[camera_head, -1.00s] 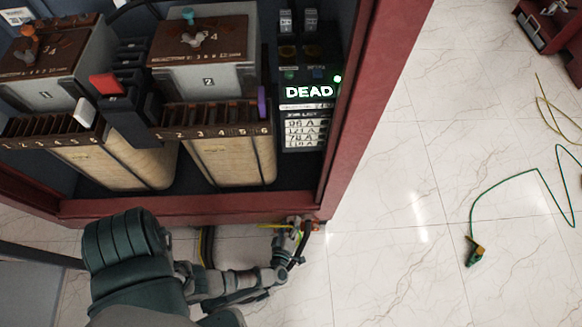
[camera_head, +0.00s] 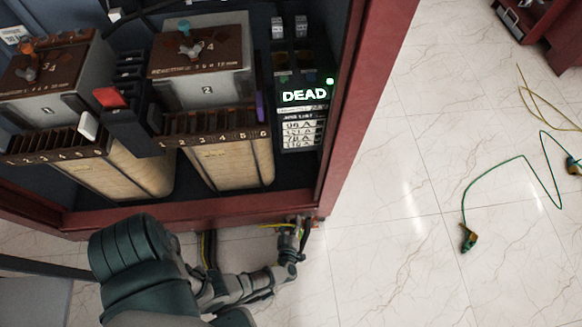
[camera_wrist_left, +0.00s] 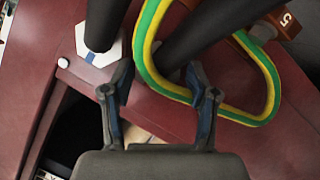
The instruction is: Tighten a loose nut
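A white hexagonal nut (camera_wrist_left: 90,45) with a blue mark sits around a black cable on the dark red panel in the left wrist view. My left gripper (camera_wrist_left: 157,78) is open, its fingers apart and empty, below and to the right of this nut. A second black cable (camera_wrist_left: 205,38) and a green-yellow wire loop (camera_wrist_left: 152,68) lie just beyond the fingertips. In the head view my left gripper (camera_head: 298,235) is small, at the cabinet's lower right edge, and the nut cannot be made out. My right gripper is in neither view.
The red cabinet (camera_head: 345,150) holds transformer units, terminal rows and a display reading "DEAD" (camera_head: 304,96). An orange block (camera_wrist_left: 285,20) marked 5 is beside the wire loop. A green lead with a clip (camera_head: 468,238) lies on the tiled floor at right.

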